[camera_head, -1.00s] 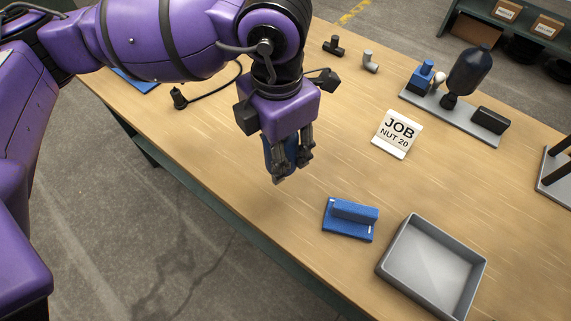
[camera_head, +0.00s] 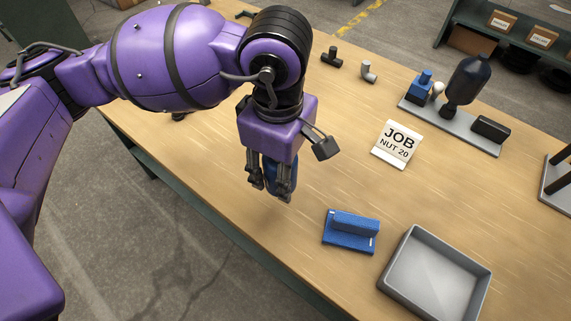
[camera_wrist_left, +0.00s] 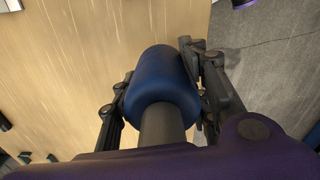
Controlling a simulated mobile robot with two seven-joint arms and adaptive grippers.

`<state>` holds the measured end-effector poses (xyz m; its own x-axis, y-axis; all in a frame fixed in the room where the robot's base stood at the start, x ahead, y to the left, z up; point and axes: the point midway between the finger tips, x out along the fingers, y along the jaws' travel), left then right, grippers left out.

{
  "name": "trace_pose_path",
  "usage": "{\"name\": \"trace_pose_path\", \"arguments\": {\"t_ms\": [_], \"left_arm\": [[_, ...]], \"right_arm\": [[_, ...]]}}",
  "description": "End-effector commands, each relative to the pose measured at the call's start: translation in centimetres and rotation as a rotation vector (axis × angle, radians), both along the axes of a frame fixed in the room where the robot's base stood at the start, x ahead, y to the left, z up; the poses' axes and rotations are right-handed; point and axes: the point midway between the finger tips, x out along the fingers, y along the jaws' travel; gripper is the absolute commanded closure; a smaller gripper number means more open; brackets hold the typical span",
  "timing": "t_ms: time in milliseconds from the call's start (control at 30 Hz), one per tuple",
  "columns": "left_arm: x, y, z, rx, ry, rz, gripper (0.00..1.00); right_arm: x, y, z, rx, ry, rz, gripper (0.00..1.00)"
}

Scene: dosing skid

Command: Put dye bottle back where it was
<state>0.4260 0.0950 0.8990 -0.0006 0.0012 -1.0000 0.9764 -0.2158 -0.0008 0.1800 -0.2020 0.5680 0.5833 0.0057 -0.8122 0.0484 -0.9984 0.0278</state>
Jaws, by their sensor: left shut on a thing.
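The dye bottle is a dark blue cylinder with a grey neck. In the left wrist view the dye bottle (camera_wrist_left: 163,88) lies between the two fingers, with its neck toward the camera. My left gripper (camera_head: 271,190) is shut on it above the wooden table. In the head view the dye bottle (camera_head: 283,178) shows only partly behind the fingers, and I cannot tell its exact height over the table. My right gripper is not in view.
A blue holder block (camera_head: 350,231) lies right of the gripper, and a grey tray (camera_head: 385,283) stands near the front edge.

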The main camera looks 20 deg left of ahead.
Motion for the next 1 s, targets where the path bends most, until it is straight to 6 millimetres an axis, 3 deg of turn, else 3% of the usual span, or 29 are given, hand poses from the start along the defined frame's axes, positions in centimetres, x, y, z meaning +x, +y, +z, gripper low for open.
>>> {"name": "trace_pose_path", "arguments": {"t_ms": [100,200,367,567,800,1000], "left_arm": [[2.8,0.7,-1.5,0.001,0.003,0.006,0.93],[4.2,1.0,-3.6,0.001,0.004,0.004,0.93],[5.8,1.2,-5.5,-0.001,0.000,0.002,0.93],[6.6,1.4,-6.4,-0.002,0.001,0.002,0.93],[7.0,1.5,-9.7,-0.002,0.002,0.002,0.93],[7.0,1.5,-10.0,-0.001,-0.001,0.001,0.93]], "right_arm": [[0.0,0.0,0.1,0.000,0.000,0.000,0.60],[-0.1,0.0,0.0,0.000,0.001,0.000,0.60],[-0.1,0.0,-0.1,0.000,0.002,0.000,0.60],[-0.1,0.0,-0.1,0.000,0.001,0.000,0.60],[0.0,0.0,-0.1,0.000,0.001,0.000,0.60],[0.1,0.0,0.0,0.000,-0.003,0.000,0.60]]}}
